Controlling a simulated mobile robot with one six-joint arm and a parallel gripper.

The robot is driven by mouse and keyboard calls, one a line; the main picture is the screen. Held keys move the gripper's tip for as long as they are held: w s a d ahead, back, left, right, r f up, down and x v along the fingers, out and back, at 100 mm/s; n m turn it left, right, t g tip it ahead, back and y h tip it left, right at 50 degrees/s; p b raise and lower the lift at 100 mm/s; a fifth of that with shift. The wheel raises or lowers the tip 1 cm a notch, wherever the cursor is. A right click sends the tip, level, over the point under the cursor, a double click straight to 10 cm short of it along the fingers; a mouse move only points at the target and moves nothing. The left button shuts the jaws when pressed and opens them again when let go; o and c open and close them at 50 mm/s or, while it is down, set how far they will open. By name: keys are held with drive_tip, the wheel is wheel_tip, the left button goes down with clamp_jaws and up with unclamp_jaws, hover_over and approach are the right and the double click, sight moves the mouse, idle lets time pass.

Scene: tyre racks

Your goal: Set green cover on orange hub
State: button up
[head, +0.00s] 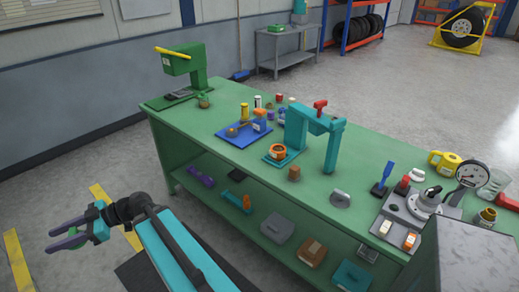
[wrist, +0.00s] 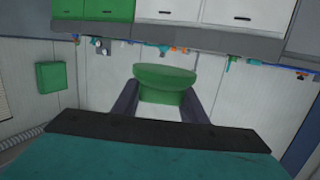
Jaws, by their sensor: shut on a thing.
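My gripper (head: 60,238) is off the left side of the green workbench, over the floor. In the wrist view, my gripper (wrist: 160,97) is shut on the green cover (wrist: 165,76), a rounded green piece held between the dark fingers. In the head view the cover is too small to make out clearly. What looks like the orange hub (head: 277,151), a ring-shaped orange part with a dark middle, sits on the base of the teal press on the bench, well to the right of my gripper.
The teal press frame (head: 318,124) stands behind and right of the orange part. A green machine (head: 186,70) stands at the far left corner. A gauge fixture (head: 425,205) is at right.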

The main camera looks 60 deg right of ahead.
drive_tip(key=w+d+m+t+h, duration=0.25)
drive_tip(key=d+m+h, duration=0.45)
drive_tip(key=d, duration=0.9)
drive_tip(key=w+d+m+t+h, duration=0.1)
drive_tip(key=d+m+t+h, duration=0.4)
drive_tip(key=d, duration=1.2)
drive_tip(key=s+d+m+g+h, duration=0.35)
drive_tip(key=s+d+h, duration=0.2)
drive_tip(key=d, duration=0.35)
drive_tip(key=s+d+m+g+h, duration=0.2)
drive_tip(key=s+d+m+h, duration=0.25)
drive_tip(key=d+h, duration=0.35)
drive_tip(key=s+d+m+g+h, duration=0.1)
drive_tip(key=s+d+m+g, duration=0.3)
drive_tip(key=s, duration=0.7)
drive_tip(key=s+d+r+m+g+h+p, duration=0.1)
drive_tip(key=s+d+m+g, duration=0.2)
drive_tip(key=s+d+g, duration=0.3)
drive_tip(key=s+d+r+m+g+h, duration=0.1)
drive_tip(key=s+d+m+g, duration=0.3)
drive_tip(key=s, duration=1.2)
drive_tip(key=shift+s+d+m+g, duration=0.3)
drive_tip(key=shift+d+g, duration=0.1)
drive_tip(key=shift+g, duration=0.8)
drive_tip(key=shift+d+f+b, duration=0.2)
drive_tip(key=shift+f+b, duration=0.05)
drive_tip(key=shift+b, duration=1.2)
